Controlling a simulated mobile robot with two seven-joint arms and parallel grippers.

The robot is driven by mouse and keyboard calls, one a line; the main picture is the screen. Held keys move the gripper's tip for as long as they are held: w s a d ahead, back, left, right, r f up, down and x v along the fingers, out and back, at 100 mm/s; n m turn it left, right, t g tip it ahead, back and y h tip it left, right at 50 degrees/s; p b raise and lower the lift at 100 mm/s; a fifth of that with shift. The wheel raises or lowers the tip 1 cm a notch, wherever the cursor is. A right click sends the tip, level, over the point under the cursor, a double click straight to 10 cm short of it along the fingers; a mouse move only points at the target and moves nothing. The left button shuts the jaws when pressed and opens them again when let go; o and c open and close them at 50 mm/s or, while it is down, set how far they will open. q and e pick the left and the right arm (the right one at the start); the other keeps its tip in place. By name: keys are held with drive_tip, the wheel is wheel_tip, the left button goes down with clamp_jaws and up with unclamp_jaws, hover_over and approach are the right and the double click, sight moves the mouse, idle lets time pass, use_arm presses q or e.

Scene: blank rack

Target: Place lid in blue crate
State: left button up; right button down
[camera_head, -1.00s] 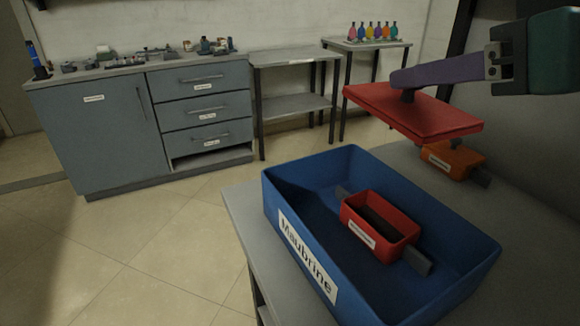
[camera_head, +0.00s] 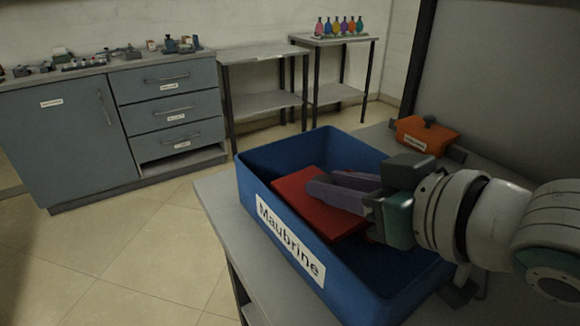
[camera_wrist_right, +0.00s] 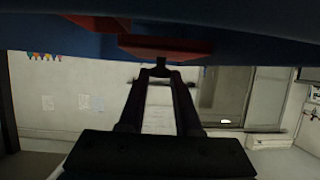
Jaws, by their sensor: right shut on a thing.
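The red lid (camera_head: 312,212) is inside the blue crate (camera_head: 290,244), which is labelled "Maubrine". My right gripper (camera_head: 322,183), with purple fingers, reaches in from the right and is shut on the lid's knob. In the right wrist view, the fingertips (camera_wrist_right: 160,73) close on the dark knob under the red lid (camera_wrist_right: 165,46). I cannot tell whether the lid touches the container. My left gripper is not in view.
An orange container (camera_head: 424,136) with a knobbed lid stands behind the crate, beside a grey panel (camera_head: 480,90). The crate rests on a grey table (camera_head: 222,215). Drawers (camera_head: 165,108) and side tables (camera_head: 262,53) stand farther back.

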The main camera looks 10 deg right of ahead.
sight(344, 215)
drive_tip(key=shift+f+b, duration=0.5)
drive_tip(key=shift+f, duration=1.5)
